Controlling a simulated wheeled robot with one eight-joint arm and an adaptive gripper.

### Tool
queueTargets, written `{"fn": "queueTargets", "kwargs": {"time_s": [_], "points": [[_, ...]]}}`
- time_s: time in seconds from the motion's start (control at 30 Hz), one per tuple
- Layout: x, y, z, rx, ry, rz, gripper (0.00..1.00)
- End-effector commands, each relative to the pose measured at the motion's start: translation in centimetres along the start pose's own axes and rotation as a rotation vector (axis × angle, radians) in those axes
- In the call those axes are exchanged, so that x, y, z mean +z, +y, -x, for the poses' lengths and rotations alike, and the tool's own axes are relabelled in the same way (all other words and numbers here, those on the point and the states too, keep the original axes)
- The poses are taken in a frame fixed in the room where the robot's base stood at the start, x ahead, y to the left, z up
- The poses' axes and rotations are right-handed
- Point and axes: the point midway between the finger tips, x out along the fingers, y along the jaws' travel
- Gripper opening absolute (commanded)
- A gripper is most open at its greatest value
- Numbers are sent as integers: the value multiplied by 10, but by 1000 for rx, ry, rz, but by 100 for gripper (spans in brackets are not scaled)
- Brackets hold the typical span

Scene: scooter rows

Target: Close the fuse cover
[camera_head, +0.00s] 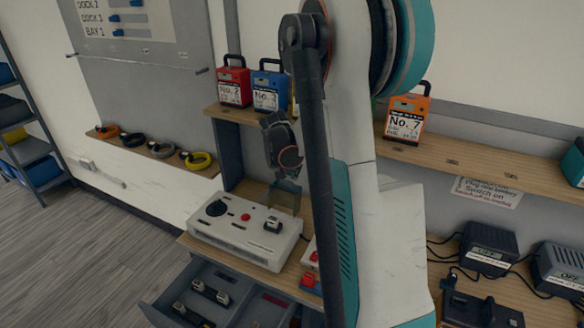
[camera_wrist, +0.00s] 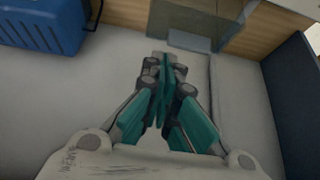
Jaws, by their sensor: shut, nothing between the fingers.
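The white control box (camera_head: 232,238) sits on the wooden counter, with a black knob, a red button and a small dark fuse part (camera_head: 273,225) on its top. The clear fuse cover (camera_head: 285,197) stands raised at the box's back right edge, so it is open. My gripper (camera_wrist: 164,65) is shut and empty, its teal fingers together in the wrist view. In the head view my dark wrist is above the cover; the fingertips are hard to make out there. A see-through panel lies beyond the fingers in the wrist view; I cannot tell surely whether it is the cover.
Red (camera_head: 234,86) and blue (camera_head: 269,88) battery packs stand on the upper shelf, an orange one (camera_head: 407,117) farther right. An open drawer (camera_head: 205,300) juts below the box. Dark chargers (camera_head: 488,248) occupy the right counter. My arm hides the middle.

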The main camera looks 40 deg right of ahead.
Motion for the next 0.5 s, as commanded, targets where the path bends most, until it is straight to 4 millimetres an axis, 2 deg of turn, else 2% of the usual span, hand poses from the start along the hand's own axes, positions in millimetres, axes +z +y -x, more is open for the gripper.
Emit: {"fn": "queueTargets", "kwargs": {"time_s": [0.03, 0.2, 0.5], "points": [[0, 0, -8, 0, 0, 0, 0], [0, 0, -20, -1, 0, 1, 0], [0, 0, -22, -1, 0, 1, 0]]}}
